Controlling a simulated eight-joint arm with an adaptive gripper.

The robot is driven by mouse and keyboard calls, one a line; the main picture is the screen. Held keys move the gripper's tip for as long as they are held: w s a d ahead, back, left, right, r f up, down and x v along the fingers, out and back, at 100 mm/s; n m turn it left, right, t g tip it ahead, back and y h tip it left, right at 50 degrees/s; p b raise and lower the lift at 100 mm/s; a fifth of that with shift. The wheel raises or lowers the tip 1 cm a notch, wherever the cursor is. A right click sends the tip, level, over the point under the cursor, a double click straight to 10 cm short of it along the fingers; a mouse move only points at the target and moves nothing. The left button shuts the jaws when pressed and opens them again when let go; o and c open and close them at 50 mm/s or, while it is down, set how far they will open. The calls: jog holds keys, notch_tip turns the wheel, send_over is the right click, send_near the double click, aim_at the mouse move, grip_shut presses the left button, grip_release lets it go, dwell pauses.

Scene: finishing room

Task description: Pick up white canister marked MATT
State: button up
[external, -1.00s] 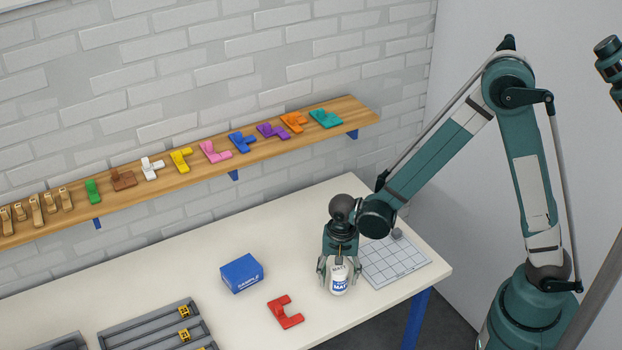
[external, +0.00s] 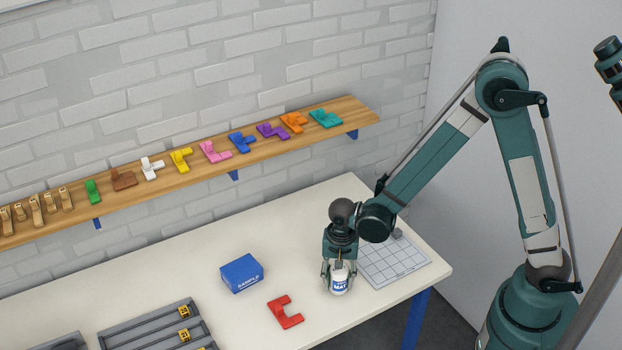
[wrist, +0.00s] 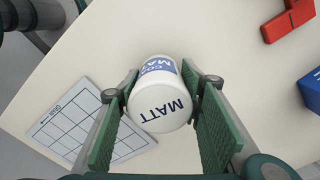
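The white canister (external: 339,284) with a blue label stands upright at the table's front right. In the wrist view I see its white lid marked MATT (wrist: 160,107) and part of the blue label on its side. My gripper (external: 339,277) is above and around it, pointing down. In the wrist view the two green-padded fingers of my gripper (wrist: 162,105) are against opposite sides of the canister. My gripper is shut on it. The canister's base appears to be at the table top; I see no clear gap under it.
A gridded plate (external: 392,263) lies right of the canister. A grey rack (external: 150,327) stands front left. A wooden shelf (external: 205,168) of coloured pieces runs along the wall.

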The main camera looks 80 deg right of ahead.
jog(key=c, duration=0.4)
jog(key=shift+o, duration=0.2)
jog(key=shift+r, duration=0.2)
jog(key=shift+r+p, duration=0.65)
jog(key=shift+r, duration=4.15)
jog(key=shift+w, duration=0.15)
